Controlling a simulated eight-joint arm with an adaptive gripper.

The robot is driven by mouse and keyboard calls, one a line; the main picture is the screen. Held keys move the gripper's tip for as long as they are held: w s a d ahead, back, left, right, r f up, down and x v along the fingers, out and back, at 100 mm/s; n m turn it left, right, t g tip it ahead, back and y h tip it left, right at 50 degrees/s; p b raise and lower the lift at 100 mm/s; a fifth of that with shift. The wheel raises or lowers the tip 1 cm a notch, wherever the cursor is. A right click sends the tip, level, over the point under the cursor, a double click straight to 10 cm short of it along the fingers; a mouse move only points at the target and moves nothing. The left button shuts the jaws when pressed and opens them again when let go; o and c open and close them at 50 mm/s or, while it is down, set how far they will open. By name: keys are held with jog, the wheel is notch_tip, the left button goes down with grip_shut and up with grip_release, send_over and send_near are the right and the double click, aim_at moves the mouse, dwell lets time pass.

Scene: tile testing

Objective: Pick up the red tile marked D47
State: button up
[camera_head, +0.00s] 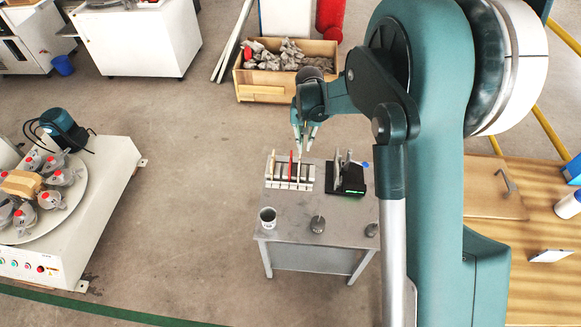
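A thin red tile (291,164) stands upright in a white slotted rack (279,184) on a small grey metal table (295,213). Its marking is too small to read. I cannot tell whether a fingertip touches the tile.
A black device (349,181) with a green display and upright plates stands right of the rack. A cup (268,216) and round metal weights (317,224) stand near the table's front. The table's middle is clear. A wooden crate of rubble (262,91) is behind.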

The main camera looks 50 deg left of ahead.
send_over(290, 163)
jog(key=w+a, duration=0.1)
jog(key=a, duration=0.1)
jog(key=f, duration=0.5)
jog(key=shift+w+d, duration=0.1)
jog(key=shift+d, duration=0.1)
jog(key=shift+f+b, duration=0.3)
jog(key=shift+f, duration=1)
jog(key=shift+w+f+b, duration=0.1)
jog(key=shift+f+b, duration=0.55)
jog(key=shift+f, duration=1.95)
